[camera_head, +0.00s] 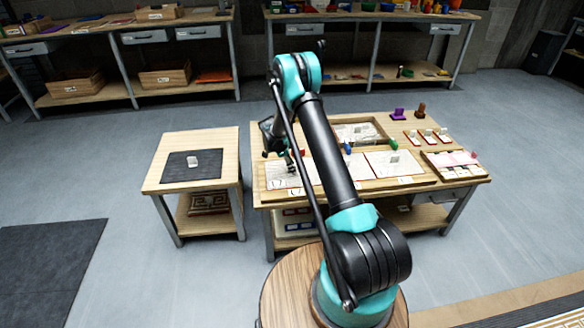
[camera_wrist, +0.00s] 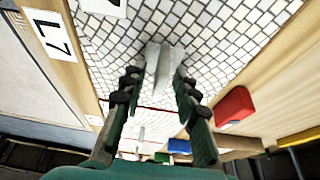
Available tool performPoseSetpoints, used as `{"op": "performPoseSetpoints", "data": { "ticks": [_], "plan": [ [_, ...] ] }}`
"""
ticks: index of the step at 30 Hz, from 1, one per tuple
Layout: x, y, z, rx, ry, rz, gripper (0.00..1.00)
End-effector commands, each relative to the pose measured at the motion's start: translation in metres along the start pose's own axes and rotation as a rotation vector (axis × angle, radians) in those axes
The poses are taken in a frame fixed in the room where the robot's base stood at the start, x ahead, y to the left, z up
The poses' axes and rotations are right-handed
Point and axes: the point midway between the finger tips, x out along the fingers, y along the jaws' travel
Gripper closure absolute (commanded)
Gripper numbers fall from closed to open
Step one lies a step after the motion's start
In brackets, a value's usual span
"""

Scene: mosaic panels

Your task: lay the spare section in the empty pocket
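A white mosaic section (camera_wrist: 225,40) with a pale upright handle (camera_wrist: 165,62) lies below my gripper (camera_wrist: 163,72) in the wrist view. In the head view my gripper (camera_head: 290,160) is over the left end of the long wooden board (camera_head: 330,193), at a white section (camera_head: 283,178). Another white section (camera_head: 385,167) with a small handle lies farther right on the board. My arm hides part of the board's middle, and I cannot make out an empty pocket.
A plate marked L7 (camera_wrist: 54,47) is on the wooden frame beside the section. Red (camera_wrist: 235,105), blue (camera_wrist: 178,146) and green pieces are nearby. A side table (camera_head: 162,183) at left bears a dark mat (camera_head: 210,171) with a small pale piece. A tray (camera_head: 378,127) stands behind the board.

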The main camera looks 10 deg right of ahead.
Motion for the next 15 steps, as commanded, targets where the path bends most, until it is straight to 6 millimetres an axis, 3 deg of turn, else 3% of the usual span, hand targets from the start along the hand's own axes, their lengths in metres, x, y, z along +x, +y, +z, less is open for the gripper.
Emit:
{"op": "performPoseSetpoints", "data": {
  "ticks": [9, 15],
  "plan": [
    [-0.004, 0.0, -0.001, 0.0, 0.0, 0.0, 0.7],
    [-0.032, 0.0, -0.001, -0.001, 0.0, -0.001, 0.7]
  ]
}}
